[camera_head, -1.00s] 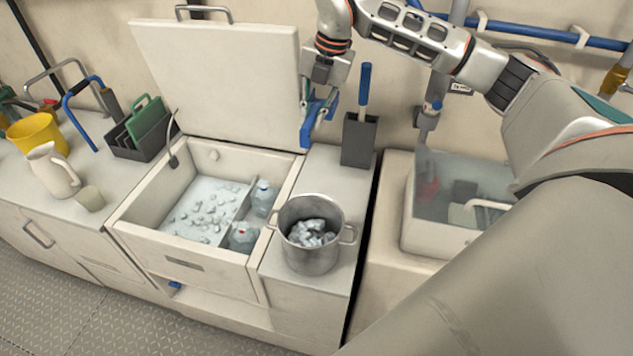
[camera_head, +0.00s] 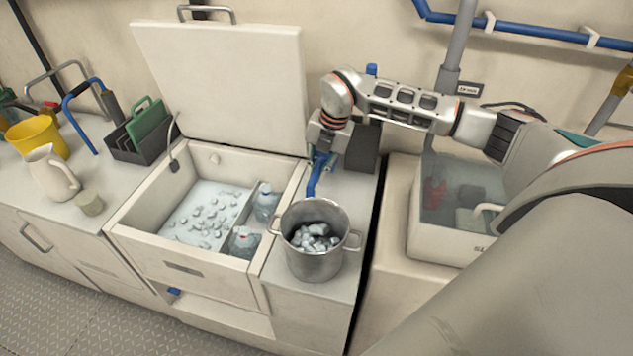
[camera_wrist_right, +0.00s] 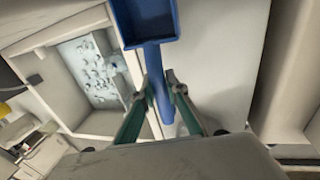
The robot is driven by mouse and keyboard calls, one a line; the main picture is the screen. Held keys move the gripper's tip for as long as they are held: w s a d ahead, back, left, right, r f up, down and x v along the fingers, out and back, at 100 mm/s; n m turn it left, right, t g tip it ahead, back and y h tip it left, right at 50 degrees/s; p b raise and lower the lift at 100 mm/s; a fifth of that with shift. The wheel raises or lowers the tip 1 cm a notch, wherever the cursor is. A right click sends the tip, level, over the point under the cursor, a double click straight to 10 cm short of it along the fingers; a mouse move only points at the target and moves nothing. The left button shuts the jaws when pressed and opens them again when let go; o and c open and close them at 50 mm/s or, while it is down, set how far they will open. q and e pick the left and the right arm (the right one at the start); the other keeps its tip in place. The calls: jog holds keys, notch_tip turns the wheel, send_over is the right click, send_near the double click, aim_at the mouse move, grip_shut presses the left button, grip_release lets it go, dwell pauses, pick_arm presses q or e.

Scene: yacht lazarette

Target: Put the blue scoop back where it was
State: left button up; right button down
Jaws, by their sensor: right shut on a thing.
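The blue scoop (camera_head: 319,174) is held by my right gripper (camera_head: 323,154), above the counter strip behind the steel pot and beside the chest's raised lid. In the right wrist view the scoop's square tray (camera_wrist_right: 146,20) points away from the gripper, and its handle lies between the two fingers (camera_wrist_right: 158,85). The steel pot (camera_head: 314,262) holds ice. The open ice chest (camera_head: 190,255) has loose ice on its floor. My left gripper is not in view.
A grey holder (camera_head: 363,150) stands close behind my right wrist; a blue handle top (camera_head: 371,69) shows above my arm. The raised lid (camera_head: 225,85) is left of the gripper. A clear-sided box (camera_head: 455,205) stands right. A white jug (camera_head: 52,172) stands left.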

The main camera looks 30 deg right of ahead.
jog(key=shift+s+d+x, duration=0.1)
jog(key=shift+s+x, duration=0.05)
jog(key=shift+x, duration=0.65)
jog(key=shift+s+d+x, duration=0.15)
jog(key=shift+x, duration=0.65)
jog(key=shift+f, duration=0.15)
jog(key=shift+f, duration=0.1)
jog(key=c, duration=2)
grip_release()
jog(key=p+v, duration=0.1)
jog(key=v, duration=1.1)
jog(key=shift+w, duration=0.1)
